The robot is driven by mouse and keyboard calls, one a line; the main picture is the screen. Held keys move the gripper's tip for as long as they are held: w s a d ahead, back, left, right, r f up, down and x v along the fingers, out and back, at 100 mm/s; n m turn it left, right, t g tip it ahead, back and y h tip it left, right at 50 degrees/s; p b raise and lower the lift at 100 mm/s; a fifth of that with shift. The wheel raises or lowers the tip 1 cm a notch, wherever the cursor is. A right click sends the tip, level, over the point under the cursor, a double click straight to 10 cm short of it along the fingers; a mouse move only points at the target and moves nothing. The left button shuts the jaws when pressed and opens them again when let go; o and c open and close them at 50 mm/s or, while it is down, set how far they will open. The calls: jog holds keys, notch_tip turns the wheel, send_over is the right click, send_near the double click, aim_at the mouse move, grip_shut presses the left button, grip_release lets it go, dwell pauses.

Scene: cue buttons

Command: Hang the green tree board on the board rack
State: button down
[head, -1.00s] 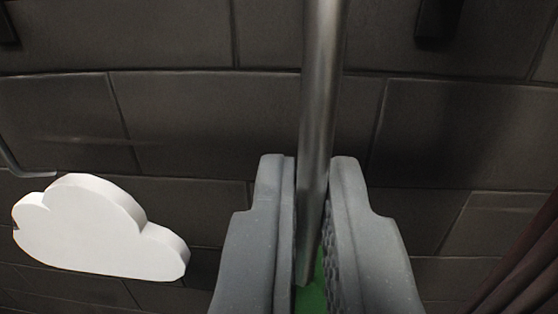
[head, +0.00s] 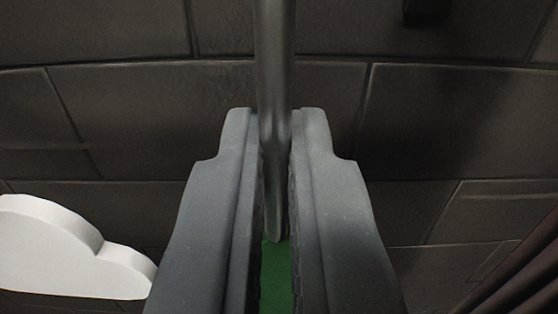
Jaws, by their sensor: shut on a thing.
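My gripper (head: 276,125) is in the lower middle of the head view. It is shut on the green tree board (head: 276,275), of which only a narrow green strip shows between the fingers. The rest of the board is hidden by the fingers and the lower frame edge. A grey metal rod (head: 274,90) comes down from the top of the view and ends between the fingers, just above the green strip. I cannot tell whether the rod belongs to the board rack or whether it touches the board.
A white cloud board (head: 65,250) is at the lower left, left of my gripper. A grey block wall (head: 150,110) fills the background. A dark block (head: 425,12) sticks out at the upper right. Dark reddish folds (head: 525,270) show at the lower right.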

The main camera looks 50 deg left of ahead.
jog(key=shift+w+a, duration=0.45)
jog(key=shift+a, duration=0.1)
jog(key=shift+w+a+f+b, duration=0.4)
jog(key=shift+w+a, duration=0.35)
jog(key=shift+a, duration=0.1)
jog(key=shift+w+a+r, duration=0.1)
jog(key=shift+w+a, duration=0.05)
jog(key=shift+w, duration=0.05)
jog(key=shift+f+b, duration=0.6)
jog(key=shift+f, duration=0.7)
jog(key=c, duration=1)
grip_release()
jog(key=shift+s, duration=0.1)
